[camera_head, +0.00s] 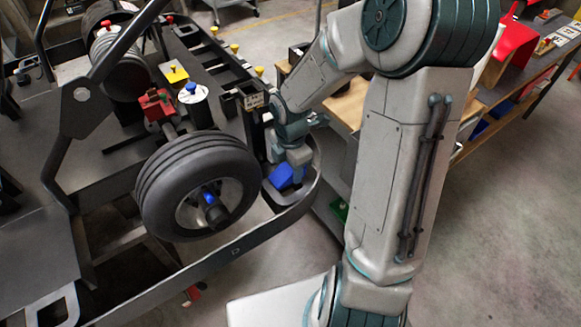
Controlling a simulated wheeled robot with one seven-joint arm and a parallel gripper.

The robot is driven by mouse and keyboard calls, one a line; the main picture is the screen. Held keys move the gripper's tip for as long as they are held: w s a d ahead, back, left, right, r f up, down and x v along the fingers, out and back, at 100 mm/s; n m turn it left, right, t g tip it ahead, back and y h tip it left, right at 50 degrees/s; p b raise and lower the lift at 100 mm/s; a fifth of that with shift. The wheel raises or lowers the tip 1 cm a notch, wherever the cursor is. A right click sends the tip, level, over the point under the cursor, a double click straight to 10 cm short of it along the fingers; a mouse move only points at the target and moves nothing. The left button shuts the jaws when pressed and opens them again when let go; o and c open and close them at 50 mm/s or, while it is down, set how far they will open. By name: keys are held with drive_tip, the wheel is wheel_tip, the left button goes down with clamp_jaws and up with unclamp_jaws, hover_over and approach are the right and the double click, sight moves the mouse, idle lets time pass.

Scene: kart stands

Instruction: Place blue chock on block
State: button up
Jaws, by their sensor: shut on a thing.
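The blue chock (281,177) is at the rear corner of the kart frame, just right of the large black tyre. My gripper (296,172) points down at it and is shut on it; the fingertips are small and partly hidden. The chock is close above or touching the dark surface (285,197) inside the curved bumper; I cannot tell which. I cannot clearly make out which part is the block.
The wheel (165,190) with a blue hub nut stands close left of the chock. The curved bumper rail (245,243) runs around it. A labelled black holder (254,101) is behind. A wooden-topped bench (347,103) stands right, behind my arm. Grey floor (500,235) is clear at right.

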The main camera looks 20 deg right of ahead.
drive_tip(key=shift+f, duration=0.15)
drive_tip(key=o, duration=1)
drive_tip(key=shift+o, duration=0.2)
